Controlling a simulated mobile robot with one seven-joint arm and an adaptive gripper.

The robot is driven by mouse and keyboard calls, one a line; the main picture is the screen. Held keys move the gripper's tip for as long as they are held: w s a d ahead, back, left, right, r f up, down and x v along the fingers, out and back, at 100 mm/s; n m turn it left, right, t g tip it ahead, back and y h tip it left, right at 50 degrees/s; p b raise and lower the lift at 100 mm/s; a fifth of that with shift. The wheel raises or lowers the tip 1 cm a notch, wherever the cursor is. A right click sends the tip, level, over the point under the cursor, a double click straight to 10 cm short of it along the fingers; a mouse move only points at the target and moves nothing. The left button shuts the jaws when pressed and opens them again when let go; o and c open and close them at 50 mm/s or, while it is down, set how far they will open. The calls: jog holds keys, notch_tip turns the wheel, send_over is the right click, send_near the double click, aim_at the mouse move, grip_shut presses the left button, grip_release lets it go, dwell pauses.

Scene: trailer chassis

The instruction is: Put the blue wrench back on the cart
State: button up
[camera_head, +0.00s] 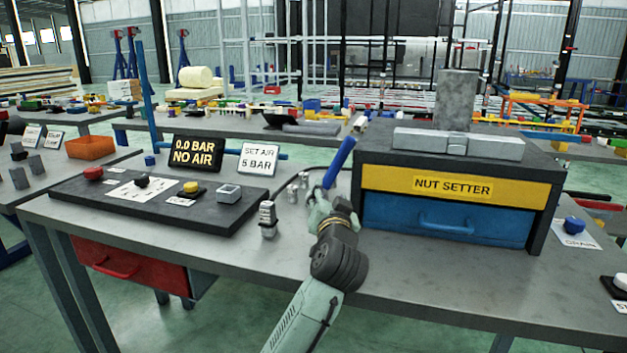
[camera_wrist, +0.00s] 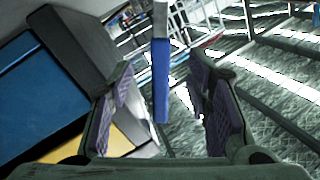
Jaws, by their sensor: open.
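A blue bar-shaped handle, which looks like the blue wrench (camera_head: 338,163), stands tilted just beyond my gripper (camera_head: 320,201), beside the left side of the nut setter cabinet. In the wrist view, the blue wrench (camera_wrist: 160,80) shows between the two fingers of my gripper (camera_wrist: 165,105), with a grey part above the blue. The fingers are open, with a gap on each side of the handle. I cannot tell from these views what supports the wrench. Nothing in view is clearly the cart.
The grey workbench (camera_head: 400,276) carries the nut setter cabinet (camera_head: 455,187) close right of my gripper. A small metal fitting (camera_head: 268,219) stands to its left. Further left lies a dark control panel (camera_head: 150,199) with buttons and signs. The bench front is mostly clear.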

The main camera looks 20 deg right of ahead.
aim_at(328, 182)
jog(key=x, duration=0.3)
jog(key=shift+w+d+r+p, duration=0.1)
jog(key=shift+w+d+p, duration=0.05)
jog(key=shift+w+p, duration=0.15)
jog(key=p+x, duration=0.2)
jog(key=x, duration=0.2)
jog(key=shift+w+d+r, duration=0.1)
jog(key=shift+w, duration=0.55)
jog(key=shift+c, duration=0.4)
grip_shut()
